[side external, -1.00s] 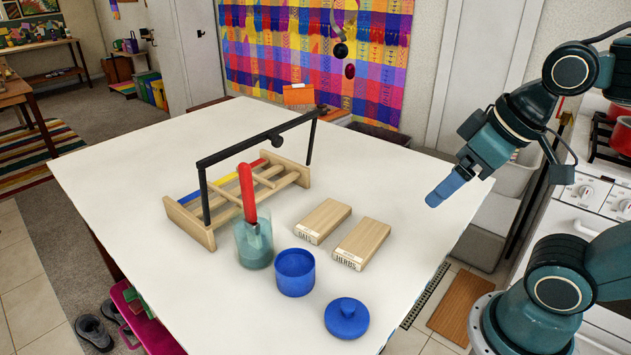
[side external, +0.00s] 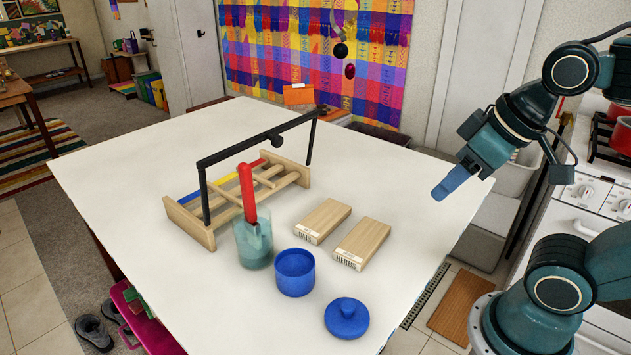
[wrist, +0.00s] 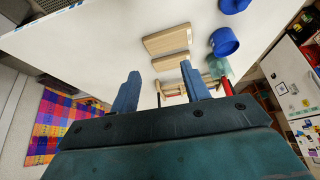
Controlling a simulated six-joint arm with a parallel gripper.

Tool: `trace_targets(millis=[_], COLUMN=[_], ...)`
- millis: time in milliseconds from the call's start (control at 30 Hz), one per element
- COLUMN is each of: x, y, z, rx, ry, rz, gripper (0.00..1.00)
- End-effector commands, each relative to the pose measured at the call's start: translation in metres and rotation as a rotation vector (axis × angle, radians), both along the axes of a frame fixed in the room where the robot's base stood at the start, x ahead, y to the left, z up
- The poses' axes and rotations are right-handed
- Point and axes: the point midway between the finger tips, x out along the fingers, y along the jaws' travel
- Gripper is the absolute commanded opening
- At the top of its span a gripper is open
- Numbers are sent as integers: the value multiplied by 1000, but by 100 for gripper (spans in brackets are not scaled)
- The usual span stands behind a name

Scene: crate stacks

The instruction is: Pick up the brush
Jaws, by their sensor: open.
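The brush (side external: 246,190) stands handle-up in a translucent teal jar (side external: 255,254) on the white table, its red handle leaning slightly. Its lower end is inside the jar and hard to make out. My gripper (side external: 450,184) is open and empty, high above the table's right side, well to the right of the brush. In the wrist view my gripper (wrist: 160,86) has its two blue fingers apart with nothing held between them. The red handle (wrist: 226,86) shows just right of the right finger, beside the jar (wrist: 217,68).
A wooden rack (side external: 188,222) with a black overhead bar stands close behind and left of the jar. A blue pot (side external: 295,279), its lid (side external: 346,317) and two wooden blocks (side external: 323,221) (side external: 362,244) lie to the right. The table's far left is clear.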

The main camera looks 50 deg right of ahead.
Motion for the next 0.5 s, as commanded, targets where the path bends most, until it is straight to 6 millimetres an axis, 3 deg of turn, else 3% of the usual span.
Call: trace_targets(millis=[333, 500], x=[1, 11], y=[1, 8], z=[1, 9], rx=[0, 1], ry=[1, 9], rz=[6, 56], gripper=[45, 45])
